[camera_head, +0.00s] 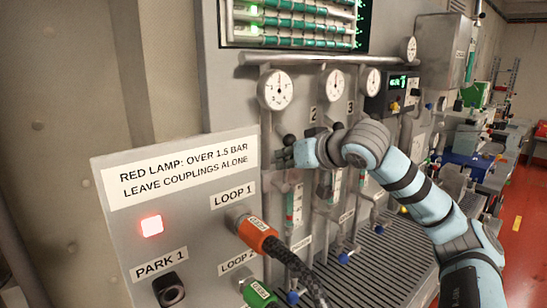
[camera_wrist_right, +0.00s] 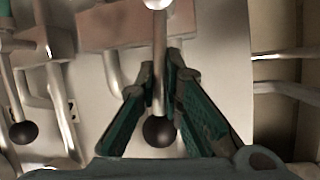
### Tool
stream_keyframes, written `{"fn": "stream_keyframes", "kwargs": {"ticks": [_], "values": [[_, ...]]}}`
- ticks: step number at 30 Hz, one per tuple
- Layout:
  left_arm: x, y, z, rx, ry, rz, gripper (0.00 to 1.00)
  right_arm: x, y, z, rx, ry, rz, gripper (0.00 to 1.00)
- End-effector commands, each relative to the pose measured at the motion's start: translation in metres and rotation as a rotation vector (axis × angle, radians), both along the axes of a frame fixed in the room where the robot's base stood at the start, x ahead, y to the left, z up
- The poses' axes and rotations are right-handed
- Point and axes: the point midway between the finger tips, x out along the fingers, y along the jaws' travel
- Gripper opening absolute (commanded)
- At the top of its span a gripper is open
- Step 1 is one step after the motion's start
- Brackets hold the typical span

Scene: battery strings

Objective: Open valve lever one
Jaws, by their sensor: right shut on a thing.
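My right gripper (camera_head: 284,157) reaches in from the right to the first pipe, under the leftmost gauge. In the right wrist view its two green-padded fingers (camera_wrist_right: 162,82) are shut on the metal stem of valve lever one (camera_wrist_right: 159,92). The lever's black ball end (camera_wrist_right: 158,132) sticks out between the fingers towards my wrist. In the head view a black ball (camera_head: 289,140) shows just above the gripper, and the lever's stem is mostly hidden by it. My left gripper is not in view.
A panel with a lit red lamp (camera_head: 152,226) and an orange coupling (camera_head: 256,234) with a hose stands at front left. Gauges (camera_head: 275,90) line the pipes above. Another black-balled lever (camera_wrist_right: 23,132) is at left in the wrist view. A grated shelf (camera_head: 385,262) lies below.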

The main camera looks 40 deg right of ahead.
Motion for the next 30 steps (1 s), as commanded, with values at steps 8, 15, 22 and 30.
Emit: {"fn": "stream_keyframes", "kwargs": {"ticks": [8, 15, 22, 30], "values": [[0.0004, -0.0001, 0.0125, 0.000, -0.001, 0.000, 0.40, -0.0048, 0.0043, 0.0004, -0.120, 0.014, -0.009, 0.00], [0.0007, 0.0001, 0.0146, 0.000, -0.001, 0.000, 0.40, -0.0051, 0.0059, -0.0002, -0.155, 0.014, -0.011, 0.00], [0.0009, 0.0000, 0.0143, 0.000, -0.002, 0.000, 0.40, -0.0047, 0.0063, -0.0006, -0.158, 0.014, -0.009, 0.00], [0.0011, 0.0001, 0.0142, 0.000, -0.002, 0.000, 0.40, -0.0046, 0.0064, -0.0003, -0.157, 0.012, -0.010, 0.29]]}}
